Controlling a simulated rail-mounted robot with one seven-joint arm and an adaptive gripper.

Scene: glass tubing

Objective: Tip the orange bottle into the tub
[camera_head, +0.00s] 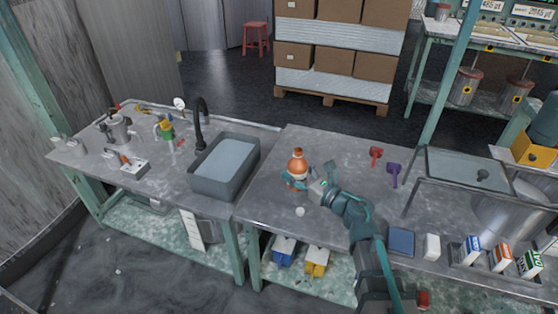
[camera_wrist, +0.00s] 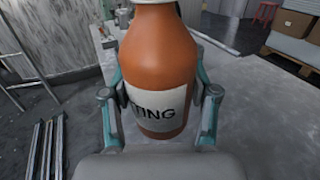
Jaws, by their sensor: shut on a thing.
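The orange bottle (camera_head: 297,161) is upright on or just above the right-hand bench, near its left end; I cannot tell if its base touches. In the wrist view the orange bottle (camera_wrist: 160,60) fills the middle, with a white label. My gripper (camera_head: 304,180) is shut around its sides, with one finger on each side of the label in the wrist view (camera_wrist: 158,103). A grey rectangular tub (camera_head: 224,166) sits in the left bench beside a black tap, left of the bottle and apart from it. Its inside looks pale and flat.
The black tap (camera_head: 201,122) rises at the tub's back left. A small white round thing (camera_head: 300,211) lies near the bench front. Red (camera_head: 376,153) and purple (camera_head: 394,170) scoops lie right of the bottle. The bench between bottle and tub looks clear.

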